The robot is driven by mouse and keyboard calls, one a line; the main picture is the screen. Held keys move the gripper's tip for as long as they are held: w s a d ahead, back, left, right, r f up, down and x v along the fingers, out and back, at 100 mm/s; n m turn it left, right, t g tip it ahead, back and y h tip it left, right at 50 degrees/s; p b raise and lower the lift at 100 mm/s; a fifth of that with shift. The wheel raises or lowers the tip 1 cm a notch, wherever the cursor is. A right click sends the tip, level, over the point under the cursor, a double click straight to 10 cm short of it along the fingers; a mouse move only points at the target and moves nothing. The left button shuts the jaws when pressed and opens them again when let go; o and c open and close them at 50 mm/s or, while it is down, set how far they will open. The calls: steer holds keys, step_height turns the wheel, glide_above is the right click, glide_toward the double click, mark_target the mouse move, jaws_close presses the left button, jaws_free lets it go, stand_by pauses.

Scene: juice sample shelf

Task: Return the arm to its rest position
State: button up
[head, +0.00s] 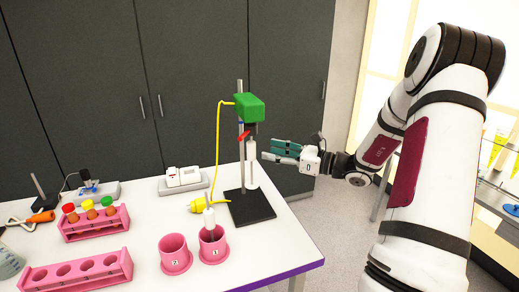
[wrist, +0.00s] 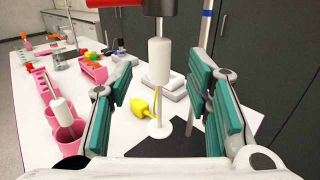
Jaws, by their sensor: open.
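My gripper (head: 284,154) is at the right of the stand in the head view, beyond the table's right edge, with its fingers pointing left. In the wrist view its two green-padded fingers (wrist: 165,110) are spread wide apart. Between them, farther off, a white cylinder (wrist: 159,62) hangs on the stand, not touched by either finger. In the head view my arm reaches in from the right, bent, with the gripper near the height of the white cylinder (head: 251,160). Nothing is held.
The stand has a black base (head: 250,206) and green head (head: 249,106). Pink cups (head: 174,254), a tube rack with colored caps (head: 95,222) and an empty-looking rack (head: 76,270) stand on the white table (head: 240,258). Grey cabinets (head: 190,60) are behind. Floor right of the table is clear.

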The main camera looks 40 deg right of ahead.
steer(key=shift+v, duration=2.1)
steer(key=s+a+r+n+g, duration=0.25)
steer(key=a+n+g, duration=0.4)
steer(key=a, duration=0.55)
steer(key=s+a+r+n+g, duration=0.1)
steer(key=s+a+n+g, duration=0.5)
steer(key=a, duration=0.5)
steer(key=s+a+r+n+t+h, duration=0.1)
steer(key=s+n+h, duration=0.3)
steer(key=n, duration=0.5)
steer(key=s+a+r+n+t+h, duration=0.1)
steer(key=s+a+r+n+h, duration=0.2)
steer(key=s+n, duration=0.5)
steer(key=shift+s+a+r+n+h, duration=0.35)
steer(key=shift+s+r+h, duration=0.25)
steer(key=shift+h, duration=0.3)
steer(key=shift+d, duration=0.1)
